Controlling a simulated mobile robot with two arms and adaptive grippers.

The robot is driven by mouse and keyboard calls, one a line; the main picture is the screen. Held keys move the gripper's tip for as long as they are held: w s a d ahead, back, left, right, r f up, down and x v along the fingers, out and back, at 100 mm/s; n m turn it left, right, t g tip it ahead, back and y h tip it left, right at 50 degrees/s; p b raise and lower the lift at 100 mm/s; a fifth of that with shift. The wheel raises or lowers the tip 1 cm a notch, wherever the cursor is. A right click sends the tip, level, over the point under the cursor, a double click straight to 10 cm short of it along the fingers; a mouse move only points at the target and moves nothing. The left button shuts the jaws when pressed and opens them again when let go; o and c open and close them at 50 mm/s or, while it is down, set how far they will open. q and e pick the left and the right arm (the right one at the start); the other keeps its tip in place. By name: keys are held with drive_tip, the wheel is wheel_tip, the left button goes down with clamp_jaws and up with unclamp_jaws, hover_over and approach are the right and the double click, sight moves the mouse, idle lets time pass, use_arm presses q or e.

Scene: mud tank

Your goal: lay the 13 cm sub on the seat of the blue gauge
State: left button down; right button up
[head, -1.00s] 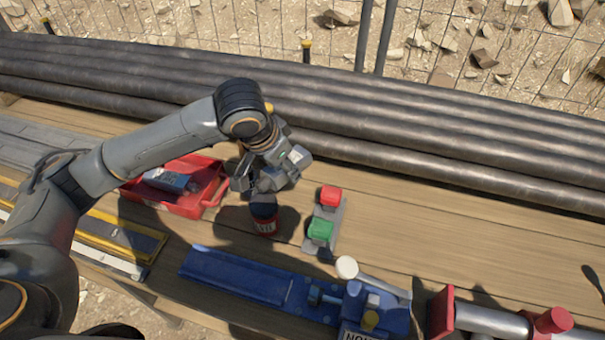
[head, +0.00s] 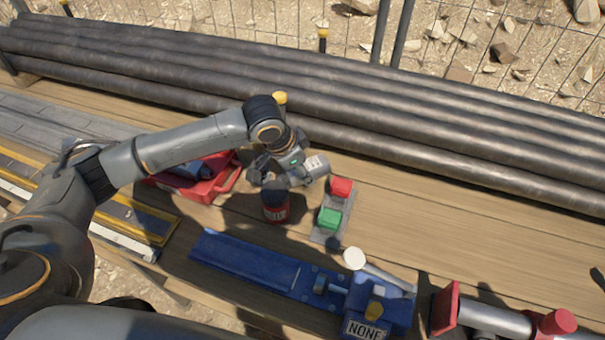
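The blue gauge (head: 240,264) lies along the front of the table, with a long flat blue bed and a blue head on the right marked "NONE". No part lies on the bare stretch of its bed. My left gripper (head: 268,178) hangs above and behind a red can with a dark top (head: 276,208). A grey rounded piece with a pale label shows at its right side; I cannot tell if this is a held sub or part of the gripper. Whether its fingers are open is unclear. I cannot single out the 13 cm sub.
A red tray (head: 206,192) with dark blue contents is partly behind my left arm. A plate with red (head: 341,187) and green (head: 330,218) buttons stands right of the can. Long pipes (head: 420,115) line the back. A red-ended grey device (head: 495,318) is front right.

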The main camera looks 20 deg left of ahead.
use_arm(q)
wheel_tip(320, 180, down, 2)
drive_tip(key=shift+f, duration=0.25)
use_arm(e)
drive_tip(key=shift+a, duration=0.25)
use_arm(q)
drive_tip(key=shift+f, duration=0.15)
drive_tip(key=c, duration=0.6)
unclamp_jaws()
drive_tip(key=shift+f, duration=0.1)
use_arm(e)
drive_tip(key=shift+s, duration=0.1)
